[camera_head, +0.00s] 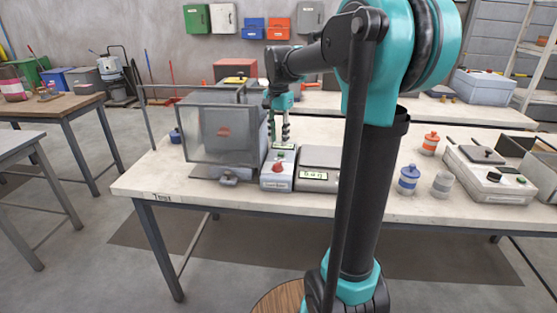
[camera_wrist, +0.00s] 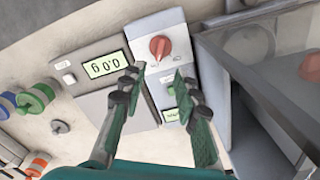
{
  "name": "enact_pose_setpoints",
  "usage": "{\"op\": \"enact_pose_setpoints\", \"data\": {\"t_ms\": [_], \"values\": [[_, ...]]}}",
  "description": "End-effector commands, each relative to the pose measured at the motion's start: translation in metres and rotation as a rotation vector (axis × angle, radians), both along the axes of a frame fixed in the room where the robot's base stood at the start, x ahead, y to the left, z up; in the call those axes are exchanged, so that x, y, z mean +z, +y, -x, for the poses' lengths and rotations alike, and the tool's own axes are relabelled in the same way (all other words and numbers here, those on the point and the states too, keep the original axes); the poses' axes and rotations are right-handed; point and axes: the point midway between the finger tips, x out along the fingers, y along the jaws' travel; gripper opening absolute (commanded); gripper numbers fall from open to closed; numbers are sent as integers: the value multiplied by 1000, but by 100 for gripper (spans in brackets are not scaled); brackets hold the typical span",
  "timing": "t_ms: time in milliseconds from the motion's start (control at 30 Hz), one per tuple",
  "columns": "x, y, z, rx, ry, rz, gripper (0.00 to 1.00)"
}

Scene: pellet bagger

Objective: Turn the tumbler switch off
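A narrow grey control box (camera_head: 276,184) stands on the workbench between a clear-walled machine and a scale. It carries a red knob (camera_head: 278,167) near its front and a small green display behind it. In the wrist view the red knob (camera_wrist: 159,47) is just beyond my fingertips, and the display (camera_wrist: 171,115) shows between the fingers. Which control is the tumbler switch, and its setting, I cannot tell. My gripper (camera_head: 279,138) points down over the rear of the box. In the wrist view my gripper (camera_wrist: 159,70) is open, with nothing between its fingers.
The clear-walled machine (camera_head: 221,130) stands close on the left. The scale (camera_head: 315,180) with a lit display is close on the right. A blue-capped jar (camera_head: 408,180), an orange-capped jar (camera_head: 430,143) and another control unit (camera_head: 492,176) stand farther right. The bench's front edge is clear.

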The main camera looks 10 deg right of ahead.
Motion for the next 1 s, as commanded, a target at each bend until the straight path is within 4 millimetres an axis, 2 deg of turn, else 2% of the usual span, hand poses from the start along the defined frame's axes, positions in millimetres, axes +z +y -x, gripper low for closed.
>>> {"op": "enact_pose_setpoints", "data": {"t_ms": [100, 300, 500, 900, 1000], "values": [[-25, 0, 0, 0, 0, 0, 31], [-61, 0, 0, 0, 0, 0, 31], [-84, 0, 0, 1, 0, 0, 31], [-91, 0, 0, 1, 0, 0, 31], [-91, 0, 0, 1, 0, 0, 20]]}}
